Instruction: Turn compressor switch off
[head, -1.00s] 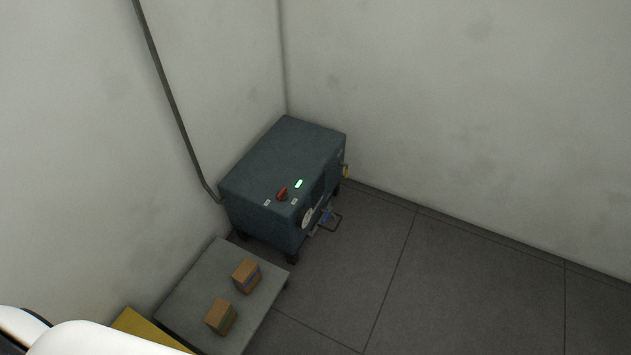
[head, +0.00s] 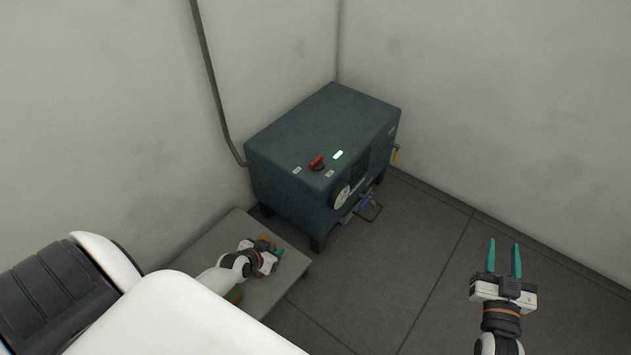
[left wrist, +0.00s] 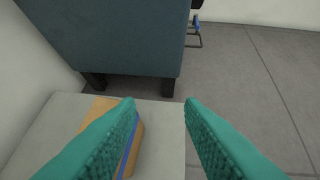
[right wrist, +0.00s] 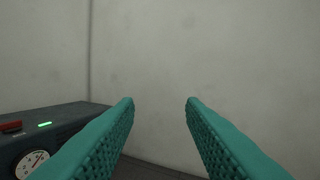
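The compressor (head: 290,185) is a dark blue-grey box on short feet in the room's corner. Its red switch (head: 317,162) sits on top near the front edge, between two small white labels, beside a lit green indicator (head: 338,155). The switch also shows at the left edge of the right wrist view (right wrist: 11,126). My left gripper (head: 277,255) is open and empty above the low platform, in front of the compressor and below its top. My right gripper (head: 504,258) is open and empty, well to the right of the compressor. Neither touches the switch.
A low grey platform (head: 207,250) stands before the compressor with boxes on it; one cardboard box (left wrist: 97,108) is close to my left fingers. A gauge (head: 340,195) and a blue-handled valve (head: 366,202) are on the compressor's front. A pipe (head: 212,85) runs down the left wall. Floor at right is clear.

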